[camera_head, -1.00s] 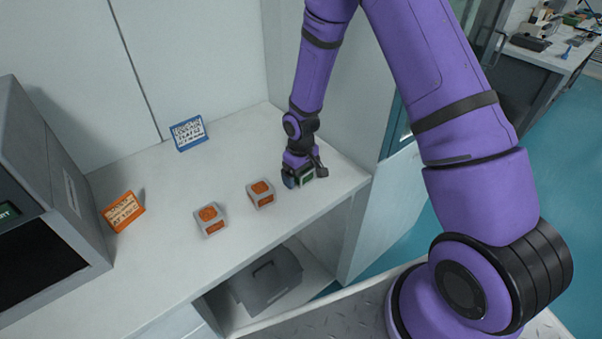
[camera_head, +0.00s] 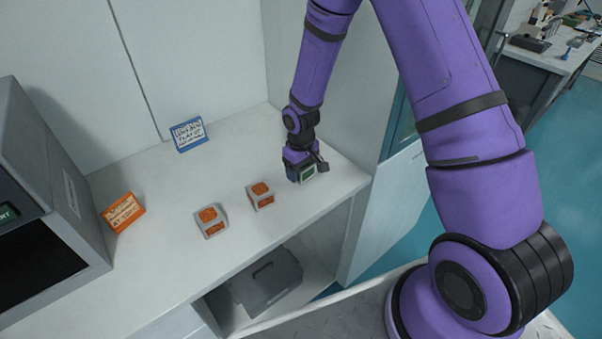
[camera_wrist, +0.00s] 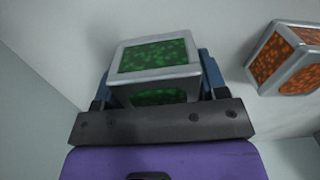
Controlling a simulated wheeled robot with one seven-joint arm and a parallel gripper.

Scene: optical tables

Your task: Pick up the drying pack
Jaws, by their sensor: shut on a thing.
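My gripper (camera_head: 301,172) is at the right end of the white counter. It is shut on a small cube-shaped pack (camera_head: 308,173) with a pale frame and green granular faces. In the wrist view the green pack (camera_wrist: 155,58) sits between the two blue fingers of my gripper (camera_wrist: 160,82). Its lower part is partly hidden by the gripper. I cannot tell for certain whether it clears the counter. Two similar packs with orange faces, a nearer one (camera_head: 260,195) and one further left (camera_head: 211,221), stand on the counter to the left.
A blue-framed sign (camera_head: 188,134) stands near the back wall, and an orange sign (camera_head: 123,212) near a grey device (camera_head: 50,190) at left. A side panel (camera_head: 335,75) rises close behind my gripper. A grey case (camera_head: 268,281) is on the shelf below. Counter space between signs and packs is clear.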

